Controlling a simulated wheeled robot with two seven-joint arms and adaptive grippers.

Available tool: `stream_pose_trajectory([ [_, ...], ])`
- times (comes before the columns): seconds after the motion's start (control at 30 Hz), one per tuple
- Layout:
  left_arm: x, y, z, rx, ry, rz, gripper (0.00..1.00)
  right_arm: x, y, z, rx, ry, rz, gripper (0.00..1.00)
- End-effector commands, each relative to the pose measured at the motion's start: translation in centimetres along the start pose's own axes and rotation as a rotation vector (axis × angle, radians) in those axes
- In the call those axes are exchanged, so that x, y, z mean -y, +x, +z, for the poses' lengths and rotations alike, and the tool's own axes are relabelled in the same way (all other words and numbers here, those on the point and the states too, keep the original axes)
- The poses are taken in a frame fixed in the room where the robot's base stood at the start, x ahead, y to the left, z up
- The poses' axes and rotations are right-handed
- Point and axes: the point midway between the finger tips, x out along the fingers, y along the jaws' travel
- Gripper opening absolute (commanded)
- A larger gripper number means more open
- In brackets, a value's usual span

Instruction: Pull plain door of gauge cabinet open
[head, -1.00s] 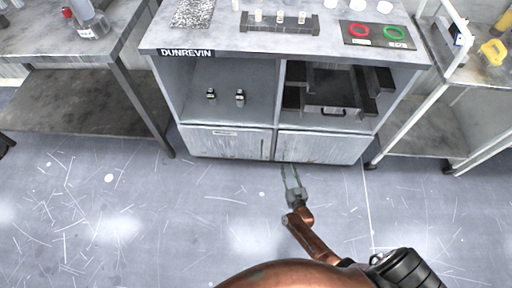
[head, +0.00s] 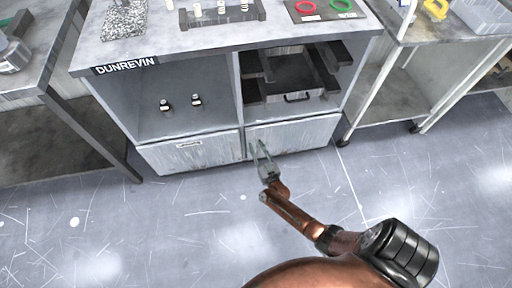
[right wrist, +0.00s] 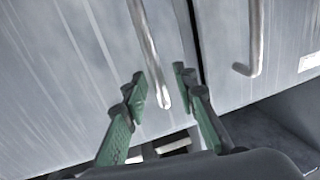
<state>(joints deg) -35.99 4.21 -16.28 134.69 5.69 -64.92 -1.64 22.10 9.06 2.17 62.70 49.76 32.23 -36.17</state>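The gauge cabinet (head: 150,55) has two low doors side by side. The plain door (head: 300,135) is the right one in the head view and looks shut. In the right wrist view the plain door (right wrist: 60,70) is on the left, with a bar handle (right wrist: 150,50). My right gripper (head: 258,148) is in front of the plain door near its inner edge. In the right wrist view the gripper (right wrist: 160,88) is open, with the handle's end between its fingers; I cannot tell whether they touch. My left gripper is not in view.
The labelled door (head: 190,152) is beside the plain door and shut; its handle (right wrist: 255,40) is close by. A wheeled cart (head: 385,100) stands right of the cabinet and a table (head: 60,110) left. The floor in front is clear.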

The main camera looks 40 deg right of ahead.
Motion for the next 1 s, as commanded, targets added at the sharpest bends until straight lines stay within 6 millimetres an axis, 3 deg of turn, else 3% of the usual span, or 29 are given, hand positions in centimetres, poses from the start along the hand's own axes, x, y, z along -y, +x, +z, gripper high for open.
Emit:
stream_pose_trajectory([
  [0.17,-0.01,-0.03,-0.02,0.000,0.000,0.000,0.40,-0.02,0.00,-0.05,0.000,0.000,0.000,0.26],
  [0.53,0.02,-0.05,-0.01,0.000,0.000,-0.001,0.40,-0.01,-0.04,-0.01,0.000,0.000,0.000,0.00],
  [1.0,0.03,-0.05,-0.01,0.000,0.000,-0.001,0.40,-0.01,-0.06,0.01,0.000,0.000,0.000,0.00],
])
